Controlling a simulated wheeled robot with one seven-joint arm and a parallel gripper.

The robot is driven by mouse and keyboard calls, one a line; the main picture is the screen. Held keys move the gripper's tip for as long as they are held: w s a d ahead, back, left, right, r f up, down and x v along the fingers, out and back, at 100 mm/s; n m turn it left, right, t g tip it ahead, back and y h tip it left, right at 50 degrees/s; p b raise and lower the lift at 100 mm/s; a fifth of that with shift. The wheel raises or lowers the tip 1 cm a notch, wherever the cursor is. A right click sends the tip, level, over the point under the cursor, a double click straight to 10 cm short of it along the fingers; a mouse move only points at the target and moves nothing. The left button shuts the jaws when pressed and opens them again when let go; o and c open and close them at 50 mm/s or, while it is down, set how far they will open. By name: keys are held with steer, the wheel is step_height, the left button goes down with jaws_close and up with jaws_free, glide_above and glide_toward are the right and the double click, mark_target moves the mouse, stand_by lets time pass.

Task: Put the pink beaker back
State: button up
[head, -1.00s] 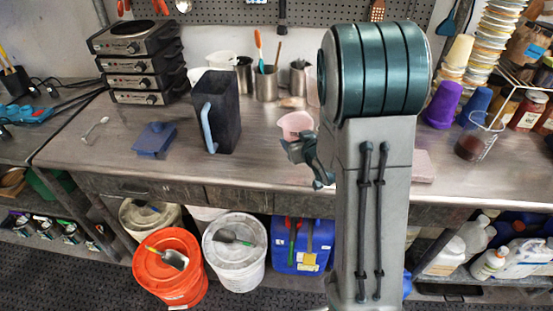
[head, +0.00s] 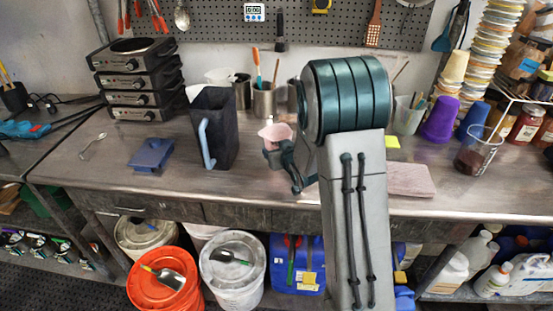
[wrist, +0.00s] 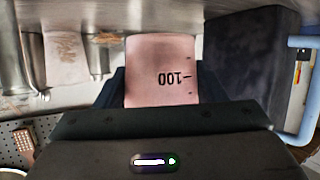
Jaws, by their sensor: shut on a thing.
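The pink beaker (head: 275,133) is near the middle of the bench in the head view, right of the dark pitcher. My gripper (head: 278,153) is shut on it. In the wrist view the beaker (wrist: 162,72) sits between my fingers (wrist: 160,100), and its "100" mark reads upside down. I cannot tell whether its base touches the bench. My arm hides part of the bench behind and to the right.
The dark pitcher (head: 222,130) with a blue handle stands close left of the beaker. Metal cups (head: 264,102) stand behind. A purple cup (head: 440,121) and a beaker of dark liquid (head: 477,152) are at right. Bare bench (head: 235,183) lies in front.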

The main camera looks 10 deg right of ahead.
steer(key=shift+w+a+f, duration=0.35)
steer(key=shift+w+a, duration=0.05)
steer(key=shift+a, duration=0.05)
steer(key=shift+f+p, duration=0.45)
steer(key=shift+f, duration=1.5)
steer(key=shift+f+b, duration=0.25)
steer(key=shift+b, duration=0.05)
steer(key=o, duration=1.1)
steer(key=shift+r, duration=0.1)
